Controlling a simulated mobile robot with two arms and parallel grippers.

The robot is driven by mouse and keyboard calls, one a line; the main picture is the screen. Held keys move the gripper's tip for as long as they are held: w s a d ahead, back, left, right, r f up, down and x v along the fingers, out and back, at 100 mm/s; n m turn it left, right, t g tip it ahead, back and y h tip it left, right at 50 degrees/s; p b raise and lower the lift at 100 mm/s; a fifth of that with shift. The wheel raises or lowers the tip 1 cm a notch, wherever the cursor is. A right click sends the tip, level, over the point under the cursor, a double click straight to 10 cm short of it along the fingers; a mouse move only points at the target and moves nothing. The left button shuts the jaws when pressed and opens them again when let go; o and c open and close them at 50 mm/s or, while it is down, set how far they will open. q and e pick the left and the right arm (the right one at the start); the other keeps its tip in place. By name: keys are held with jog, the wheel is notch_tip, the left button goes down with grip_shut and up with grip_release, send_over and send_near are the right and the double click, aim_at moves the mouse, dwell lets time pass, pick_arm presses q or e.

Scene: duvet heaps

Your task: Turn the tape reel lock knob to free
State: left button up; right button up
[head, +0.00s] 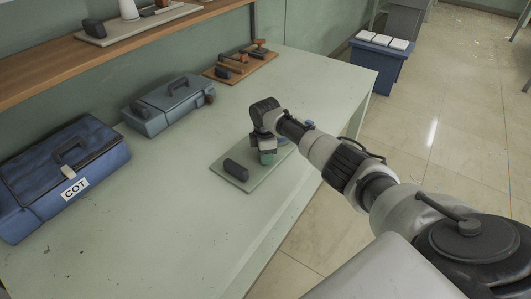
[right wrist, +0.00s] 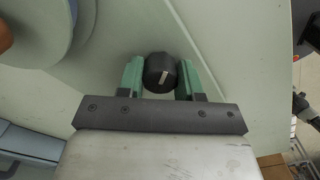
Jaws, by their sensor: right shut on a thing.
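A round black knob (right wrist: 159,66) with a short pale mark on its face shows in the right wrist view. The mark is tilted slightly. My right gripper (right wrist: 160,75) has its green fingers on either side of the knob, shut on it. In the head view my right gripper (head: 267,156) is low over a pale green board (head: 244,188) on the bench, and its fingers hide the knob there. A large round grey-green disc (right wrist: 38,30), perhaps the tape reel, shows at the upper left of the right wrist view. My left gripper is out of view.
A dark block (head: 236,170) sits on the board, left of the gripper. A blue case marked COT (head: 95,165), a grey-blue case (head: 168,107) and a brown tool board (head: 228,72) stand along the wall. The bench front (head: 165,220) is clear. A blue bin (head: 376,70) stands beyond the bench.

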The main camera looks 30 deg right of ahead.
jog(key=shift+n, duration=0.7)
jog(key=o, duration=0.9)
notch_tip(320, 180, up, 11)
jog(key=shift+f, duration=0.1)
dwell(0.5)
